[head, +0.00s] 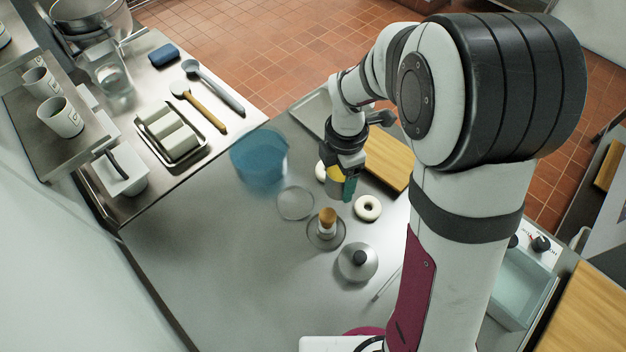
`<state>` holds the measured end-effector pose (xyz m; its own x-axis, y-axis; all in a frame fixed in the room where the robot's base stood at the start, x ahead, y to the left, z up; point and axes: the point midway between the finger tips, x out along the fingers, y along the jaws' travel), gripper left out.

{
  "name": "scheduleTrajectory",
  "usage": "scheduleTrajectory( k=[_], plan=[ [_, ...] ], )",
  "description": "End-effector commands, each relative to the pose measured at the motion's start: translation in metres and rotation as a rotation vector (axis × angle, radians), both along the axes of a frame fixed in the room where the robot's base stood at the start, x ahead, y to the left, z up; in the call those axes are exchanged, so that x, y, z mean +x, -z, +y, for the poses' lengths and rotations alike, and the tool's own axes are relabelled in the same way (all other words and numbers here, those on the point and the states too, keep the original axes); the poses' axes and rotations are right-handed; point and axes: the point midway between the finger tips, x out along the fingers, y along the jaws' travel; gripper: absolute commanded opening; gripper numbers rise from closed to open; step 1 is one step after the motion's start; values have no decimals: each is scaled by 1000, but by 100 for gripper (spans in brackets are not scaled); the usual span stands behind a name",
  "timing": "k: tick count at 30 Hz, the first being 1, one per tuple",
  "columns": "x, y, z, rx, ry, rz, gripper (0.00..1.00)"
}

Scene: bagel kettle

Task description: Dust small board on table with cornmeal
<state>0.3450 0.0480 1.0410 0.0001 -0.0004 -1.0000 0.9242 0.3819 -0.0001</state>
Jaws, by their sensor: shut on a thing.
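The small wooden board (385,161) lies on the metal table, right of my gripper and partly hidden by my arm. My gripper (346,184) points down at the board's left side, with a teal finger showing. It is shut on a yellow and grey container (333,184), probably the cornmeal, which is mostly hidden by the gripper. I cannot tell whether the container touches the table. No cornmeal can be made out on the visible part of the board.
A white bagel ring (368,208) lies just below the gripper; another white piece (321,171) is beside it. A blue tub (258,158), a clear round dish (295,204), a wooden-topped item (327,222) and a metal lid (357,262) stand nearby. The table's lower left is clear.

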Motion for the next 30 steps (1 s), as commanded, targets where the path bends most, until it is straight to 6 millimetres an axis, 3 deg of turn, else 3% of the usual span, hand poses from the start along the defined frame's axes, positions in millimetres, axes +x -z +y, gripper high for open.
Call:
scheduleTrajectory(
  k=[5, 10, 16, 21, 26, 30],
  plan=[
    [0, -12, -20, 1, 8, -2, 0],
    [33, -28, -49, -3, 96, -1, 0],
    [89, -60, -117, -7, 303, 0, 0],
    [112, -83, -171, -3, 455, 0, 0],
    [116, -86, -187, 0, 502, 1, 0],
    [115, -65, -186, -1, 502, 4, 0]
  ],
)
